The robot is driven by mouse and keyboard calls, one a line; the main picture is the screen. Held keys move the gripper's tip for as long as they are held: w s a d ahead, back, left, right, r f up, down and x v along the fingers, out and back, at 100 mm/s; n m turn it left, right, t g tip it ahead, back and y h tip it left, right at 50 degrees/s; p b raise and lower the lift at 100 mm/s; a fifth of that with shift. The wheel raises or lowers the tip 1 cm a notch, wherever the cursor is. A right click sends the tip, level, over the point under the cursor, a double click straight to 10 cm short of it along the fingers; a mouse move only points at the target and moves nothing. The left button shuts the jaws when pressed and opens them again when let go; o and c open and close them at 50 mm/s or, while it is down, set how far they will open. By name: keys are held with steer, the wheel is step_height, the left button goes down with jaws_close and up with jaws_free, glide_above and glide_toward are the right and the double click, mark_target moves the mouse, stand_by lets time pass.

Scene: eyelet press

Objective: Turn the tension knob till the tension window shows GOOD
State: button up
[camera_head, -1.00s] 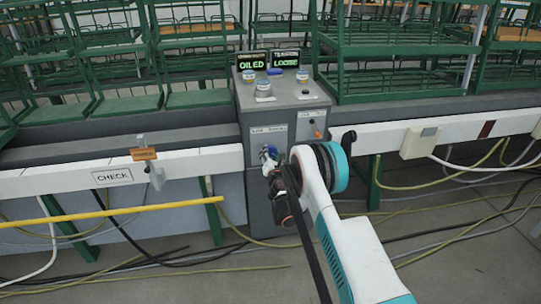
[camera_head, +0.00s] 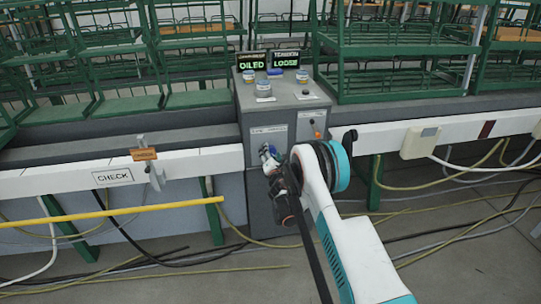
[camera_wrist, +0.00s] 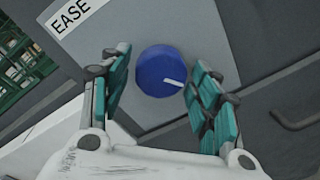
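The tension window (camera_head: 286,59), at the back top of the grey cabinet (camera_head: 258,200), reads LOOSE in the head view. A round blue knob (camera_wrist: 160,72) with a white pointer mark is on a grey face in the wrist view; its pointer aims right and slightly down. My gripper (camera_wrist: 161,75) has its teal-padded fingers apart, one on each side of the knob. A gap shows on the left side; the right finger is close to the knob, and contact cannot be told. In the head view my gripper (camera_head: 269,157) is at the cabinet's front and largely hides the knob.
A label reading EASE (camera_wrist: 75,20) is beside the knob. A second window (camera_head: 251,61) reads OILED. The cabinet top holds several small knobs or caps. White rails flank the cabinet, the left one with a CHECK sign (camera_head: 113,176). A yellow bar (camera_head: 110,212) crosses at left.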

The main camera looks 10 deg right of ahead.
stand_by(0.3)
steer(key=s, duration=0.7)
steer(key=shift+s+a+r, duration=0.15)
steer(key=shift+s+a, duration=0.1)
stand_by(0.4)
steer(key=s+d+r+m+g+h, duration=0.1)
steer(key=s+d+r+m+g, duration=0.3)
steer(key=r, duration=0.8)
steer(key=s+d+r+m+t+h, duration=0.1)
steer(key=s+r+m+h, duration=0.1)
steer(key=r+m, duration=0.7)
steer(key=s+r+m+g, duration=0.2)
steer(key=s+r, duration=0.6)
steer(key=s, duration=0.1)
steer(key=s+r+m+g+y, duration=0.25)
steer(key=s+m, duration=0.35)
steer(key=s, duration=1.3)
steer(key=s+a+f+m+g, duration=0.1)
steer(key=s+a+f+m, duration=0.1)
steer(key=s, duration=0.7)
steer(key=s+a+f+m+g+y, duration=0.1)
steer(key=s+a+f+m+g, duration=0.1)
steer(key=s, duration=0.7)
steer(key=shift+m, duration=0.8)
